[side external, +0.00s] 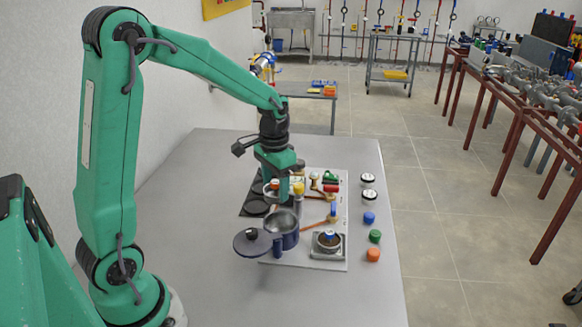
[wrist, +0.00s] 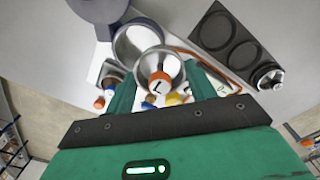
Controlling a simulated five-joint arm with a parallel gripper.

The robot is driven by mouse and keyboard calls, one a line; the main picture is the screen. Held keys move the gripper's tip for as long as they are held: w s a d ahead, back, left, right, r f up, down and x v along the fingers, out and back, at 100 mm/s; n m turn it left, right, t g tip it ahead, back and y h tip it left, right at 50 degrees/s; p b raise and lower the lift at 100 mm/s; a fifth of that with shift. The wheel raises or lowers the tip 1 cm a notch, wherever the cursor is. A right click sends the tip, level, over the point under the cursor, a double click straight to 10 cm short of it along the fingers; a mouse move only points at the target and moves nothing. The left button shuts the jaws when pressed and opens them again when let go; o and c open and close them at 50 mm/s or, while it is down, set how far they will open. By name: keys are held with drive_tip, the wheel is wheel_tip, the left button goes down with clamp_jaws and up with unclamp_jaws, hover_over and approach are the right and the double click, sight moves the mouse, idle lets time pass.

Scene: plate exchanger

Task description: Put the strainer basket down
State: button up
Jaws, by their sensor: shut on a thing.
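The strainer basket (wrist: 176,66) appears in the wrist view as a shiny metal cone with a round rim and an orange-and-white knob in its middle. It lies between the two green fingers of my gripper (wrist: 160,82), which is shut on it. In the side view my gripper (side external: 281,187) points down over the far side of a dark blue pot-like body (side external: 290,240), and the basket is mostly hidden there. The open pot also shows just above the basket in the wrist view (wrist: 122,38). I cannot tell whether the basket touches anything below.
A dark plate with round recesses (wrist: 210,29) lies beside the pot, with a small metal part (wrist: 268,76) at one end. A round blue lid (side external: 252,241) sits beside the pot. A metal holder (side external: 328,245) stands right. Coloured caps (side external: 369,218) line the table's right; its front (side external: 300,295) is clear.

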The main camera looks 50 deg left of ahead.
drive_tip(key=shift+d+r, duration=0.25)
drive_tip(key=shift+d, duration=0.2)
drive_tip(key=s+d+r, duration=0.3)
drive_tip(key=d+r, duration=0.1)
drive_tip(key=d, duration=0.3)
drive_tip(key=s+d+r, duration=0.3)
drive_tip(key=d, duration=0.3)
drive_tip(key=w+a+f, duration=0.5)
drive_tip(key=a+f, duration=0.2)
drive_tip(key=a, duration=0.3)
drive_tip(key=shift+a, duration=0.25)
drive_tip(key=shift+f, duration=1.95)
drive_tip(key=shift+f, duration=0.6)
